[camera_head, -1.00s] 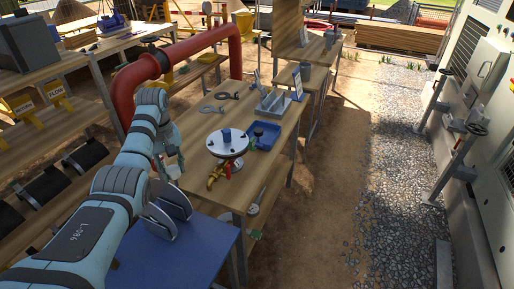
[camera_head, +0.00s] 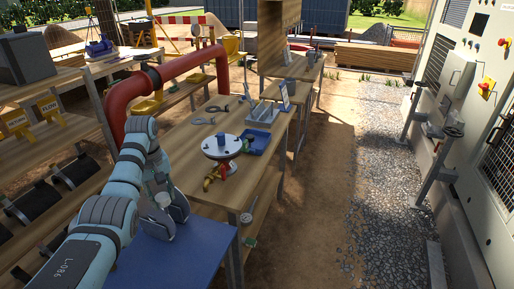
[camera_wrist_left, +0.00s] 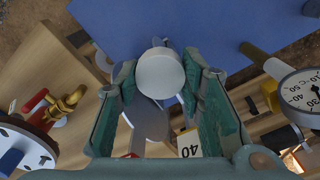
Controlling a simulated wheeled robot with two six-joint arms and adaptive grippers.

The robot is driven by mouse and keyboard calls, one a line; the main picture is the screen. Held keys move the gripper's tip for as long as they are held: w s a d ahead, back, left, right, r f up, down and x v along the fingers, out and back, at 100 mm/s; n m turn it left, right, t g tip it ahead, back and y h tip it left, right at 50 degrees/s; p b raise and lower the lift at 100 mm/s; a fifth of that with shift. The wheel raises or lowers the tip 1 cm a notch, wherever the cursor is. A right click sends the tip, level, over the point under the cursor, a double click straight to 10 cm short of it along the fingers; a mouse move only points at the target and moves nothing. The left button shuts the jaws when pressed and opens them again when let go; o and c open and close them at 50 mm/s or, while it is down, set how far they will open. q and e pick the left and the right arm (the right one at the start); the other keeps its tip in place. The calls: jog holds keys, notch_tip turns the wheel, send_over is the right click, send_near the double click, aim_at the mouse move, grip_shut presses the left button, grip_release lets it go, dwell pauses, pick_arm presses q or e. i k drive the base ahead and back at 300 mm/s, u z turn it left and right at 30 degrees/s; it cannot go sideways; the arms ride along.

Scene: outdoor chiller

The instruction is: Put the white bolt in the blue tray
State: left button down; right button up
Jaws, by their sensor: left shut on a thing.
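My left gripper (camera_head: 160,190) shows in the head view just above the near edge of the wooden bench, beside the blue bench. In the left wrist view its green fingers (camera_wrist_left: 165,95) are shut on the white bolt (camera_wrist_left: 160,72), whose pale round head faces the camera. The white bolt (camera_head: 163,199) also shows small in the head view; the fingers partly hide it. The blue tray (camera_head: 260,139) lies on the wooden bench, further back and to the right of the gripper, behind the round flange. My right gripper is not in view.
The grey flange (camera_head: 222,147) with a blue bolt stands between gripper and tray, with a brass valve (camera_head: 210,181) beside it. Upright grey discs (camera_head: 178,212) stand close to the gripper near the blue bench (camera_head: 165,252). A red pipe (camera_head: 115,105) rises behind my left arm.

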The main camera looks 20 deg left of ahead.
aim_at(258, 137)
jog(key=z, duration=0.65)
jog(key=i, duration=1.3)
jog(key=z, duration=0.25)
jog(key=i, duration=1.2)
jog(key=u, duration=1.3)
jog(key=i, duration=0.8)
jog(key=u, duration=0.65)
